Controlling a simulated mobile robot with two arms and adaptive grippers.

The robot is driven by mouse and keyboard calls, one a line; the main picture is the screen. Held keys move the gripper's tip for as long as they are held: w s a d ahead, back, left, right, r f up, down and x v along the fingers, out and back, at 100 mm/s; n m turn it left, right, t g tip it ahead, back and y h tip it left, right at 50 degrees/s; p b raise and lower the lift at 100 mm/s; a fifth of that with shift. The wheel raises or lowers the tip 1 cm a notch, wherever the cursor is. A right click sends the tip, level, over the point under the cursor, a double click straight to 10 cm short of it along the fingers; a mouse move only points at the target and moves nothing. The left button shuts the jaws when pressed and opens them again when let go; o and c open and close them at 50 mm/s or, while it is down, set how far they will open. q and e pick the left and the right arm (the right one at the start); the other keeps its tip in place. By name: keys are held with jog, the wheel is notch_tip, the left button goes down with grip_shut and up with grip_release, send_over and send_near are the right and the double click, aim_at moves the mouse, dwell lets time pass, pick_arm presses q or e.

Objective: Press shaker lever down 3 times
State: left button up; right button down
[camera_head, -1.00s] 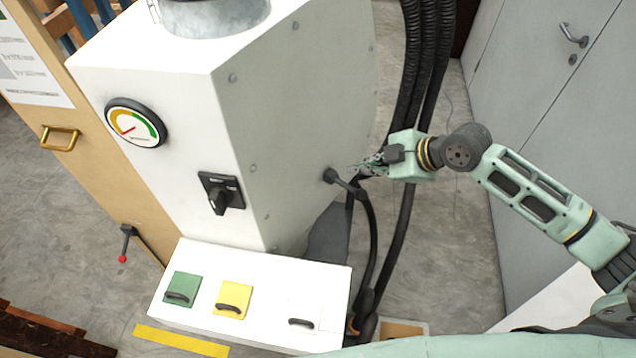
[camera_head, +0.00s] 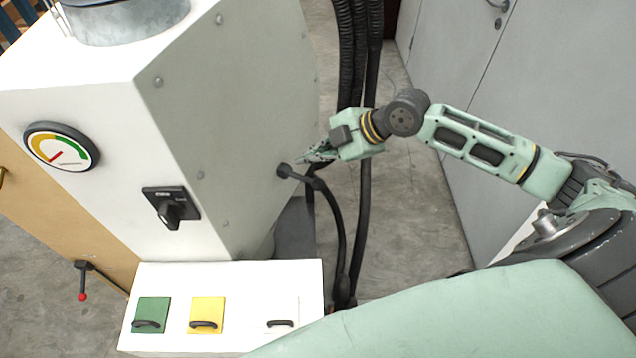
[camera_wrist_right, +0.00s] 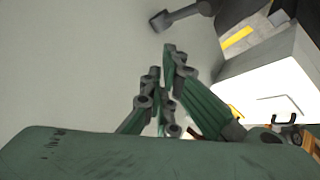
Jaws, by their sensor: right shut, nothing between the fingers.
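A black lever (camera_head: 300,177) sticks out from the right side face of the white machine (camera_head: 235,110). Its round pivot is on the panel and its arm slants down to the right. It also shows at the top of the right wrist view (camera_wrist_right: 182,17). My right gripper (camera_head: 305,157) is shut and empty, just above the lever in the head view, with its fingers pointing at the panel. In the right wrist view its green fingers (camera_wrist_right: 162,65) come together below the lever, with a visible gap to it. My left gripper is not in view.
A white box (camera_head: 250,295) with green and yellow handled flaps stands in front of the machine. Black hoses (camera_head: 360,225) hang behind my right gripper. A red-knobbed lever (camera_head: 82,285) is at lower left. Grey doors (camera_head: 540,90) stand at right, with open floor between.

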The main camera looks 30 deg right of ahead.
jog(key=b, duration=0.4)
send_over(315, 185)
notch_tip(315, 185, down, 5)
jog(key=shift+s+a+f, duration=0.15)
jog(key=shift+f, duration=0.3)
jog(key=shift+s+a+f, duration=0.1)
jog(key=shift+f, duration=0.35)
jog(key=shift+f+b, duration=0.1)
jog(key=shift+b, duration=0.2)
jog(key=shift+f, duration=0.3)
jog(key=shift+f+b, duration=1.5)
jog(key=shift+f, duration=0.55)
dwell(1.7)
jog(key=shift+r, duration=0.1)
dwell(0.4)
jog(key=shift+r+p, duration=1.95)
jog(key=shift+r, duration=0.45)
jog(key=shift+r, duration=0.1)
